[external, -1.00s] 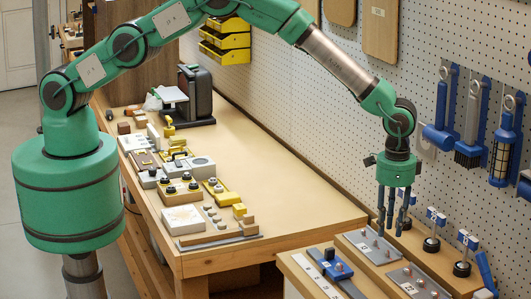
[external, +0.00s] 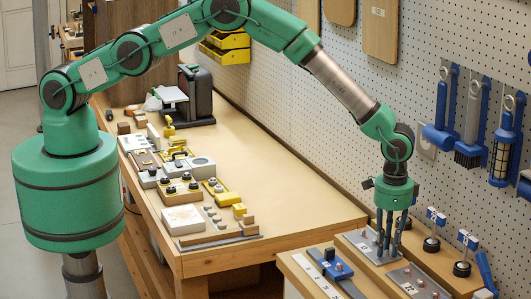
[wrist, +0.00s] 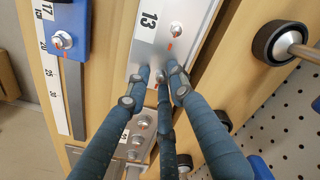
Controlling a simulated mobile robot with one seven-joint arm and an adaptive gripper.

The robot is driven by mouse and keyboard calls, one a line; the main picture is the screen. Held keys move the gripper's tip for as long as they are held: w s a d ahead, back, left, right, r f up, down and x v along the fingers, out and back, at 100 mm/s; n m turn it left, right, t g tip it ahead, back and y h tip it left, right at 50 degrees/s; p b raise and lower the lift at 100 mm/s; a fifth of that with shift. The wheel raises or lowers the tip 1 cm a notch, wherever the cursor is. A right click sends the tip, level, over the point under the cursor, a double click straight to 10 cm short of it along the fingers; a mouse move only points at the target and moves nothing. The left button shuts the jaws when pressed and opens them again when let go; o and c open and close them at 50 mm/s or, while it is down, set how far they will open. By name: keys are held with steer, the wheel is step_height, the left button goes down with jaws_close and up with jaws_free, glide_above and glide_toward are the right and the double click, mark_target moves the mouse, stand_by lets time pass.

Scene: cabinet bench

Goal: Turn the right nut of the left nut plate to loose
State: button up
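The left nut plate is a grey metal plate (external: 352,242) marked 13, lying on the wooden bench top. It also shows in the wrist view (wrist: 205,14), with a silver nut (wrist: 176,28) and red marks beside its nuts. My three-fingered gripper (external: 385,250) points down over the right part of this plate. In the wrist view my dark blue fingertips (wrist: 160,76) are low and close together around the spot of the other nut. They mostly hide that nut, and I cannot tell whether they touch it. A second grey nut plate (external: 418,280) lies nearer the front.
A blue block with a nut (external: 338,268) sits on a scale plate to the left. Black-ended knobs (external: 431,244) stand on the right, close to the pegboard wall (external: 440,120). Tools hang above. Another bench (external: 270,205) holds several parts.

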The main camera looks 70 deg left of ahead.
jaws_close()
steer(key=shift+n+b, duration=0.35)
steer(key=shift+n, duration=0.15)
steer(key=n+b, duration=0.2)
steer(key=n, duration=0.1)
steer(key=shift+f, duration=0.1)
steer(key=n+b, duration=0.1)
steer(key=n, duration=0.3)
steer(key=n+b, duration=0.1)
steer(key=n, duration=0.3)
steer(key=shift+n, duration=0.3)
steer(key=shift+n+b, duration=0.55)
steer(key=shift+n, duration=1.15)
